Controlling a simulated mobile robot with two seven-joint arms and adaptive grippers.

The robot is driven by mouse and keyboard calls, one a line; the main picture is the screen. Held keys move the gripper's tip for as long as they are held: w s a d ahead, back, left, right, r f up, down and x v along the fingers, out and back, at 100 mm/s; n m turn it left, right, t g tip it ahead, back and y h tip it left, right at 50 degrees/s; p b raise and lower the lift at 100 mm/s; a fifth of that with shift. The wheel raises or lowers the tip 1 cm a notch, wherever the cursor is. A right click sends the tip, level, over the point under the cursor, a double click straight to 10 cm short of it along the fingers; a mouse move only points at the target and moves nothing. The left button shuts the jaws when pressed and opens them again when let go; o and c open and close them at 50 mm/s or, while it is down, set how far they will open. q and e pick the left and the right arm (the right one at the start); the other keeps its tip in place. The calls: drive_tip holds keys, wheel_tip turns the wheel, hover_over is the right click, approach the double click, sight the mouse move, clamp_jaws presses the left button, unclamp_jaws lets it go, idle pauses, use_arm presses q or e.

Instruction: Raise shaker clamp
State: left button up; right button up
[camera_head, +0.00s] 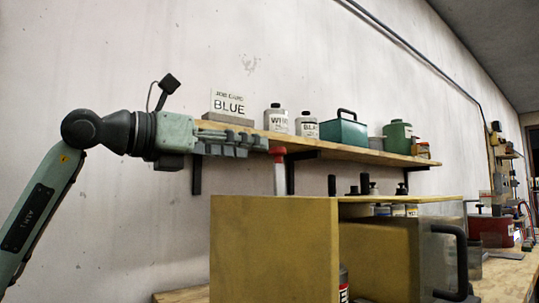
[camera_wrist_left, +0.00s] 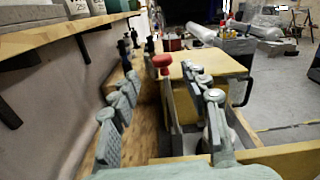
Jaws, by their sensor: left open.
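The shaker clamp shows as a red knob (camera_head: 278,152) on a pale upright post (camera_head: 280,180), just above the top left part of the yellow shaker box (camera_head: 272,245). In the left wrist view the red knob (camera_wrist_left: 162,61) stands ahead, between the two sets of fingers. My left gripper (camera_head: 262,145) is open and empty, held level with the knob, its fingertips just left of it in the head view. In the left wrist view my left gripper (camera_wrist_left: 163,82) has its fingers spread wide. Whether they touch the knob cannot be told. My right gripper is not in view.
A wooden wall shelf (camera_head: 350,152) behind the gripper bears a BLUE sign (camera_head: 230,104), white bottles (camera_head: 277,118), a green box (camera_head: 345,132) and a green can (camera_head: 398,136). A black handle (camera_head: 455,262) is on the shaker's right. Open floor (camera_wrist_left: 285,110) lies right in the wrist view.

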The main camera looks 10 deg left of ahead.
sight(274, 148)
use_arm(q)
drive_tip(key=shift+w+d+r, duration=0.1)
drive_tip(key=shift+w+d, duration=0.1)
drive_tip(key=p+x, duration=0.1)
drive_tip(key=x, duration=0.5)
drive_tip(key=shift+d, duration=0.15)
drive_tip(key=shift+w+d, duration=0.25)
drive_tip(key=shift+w, duration=0.1)
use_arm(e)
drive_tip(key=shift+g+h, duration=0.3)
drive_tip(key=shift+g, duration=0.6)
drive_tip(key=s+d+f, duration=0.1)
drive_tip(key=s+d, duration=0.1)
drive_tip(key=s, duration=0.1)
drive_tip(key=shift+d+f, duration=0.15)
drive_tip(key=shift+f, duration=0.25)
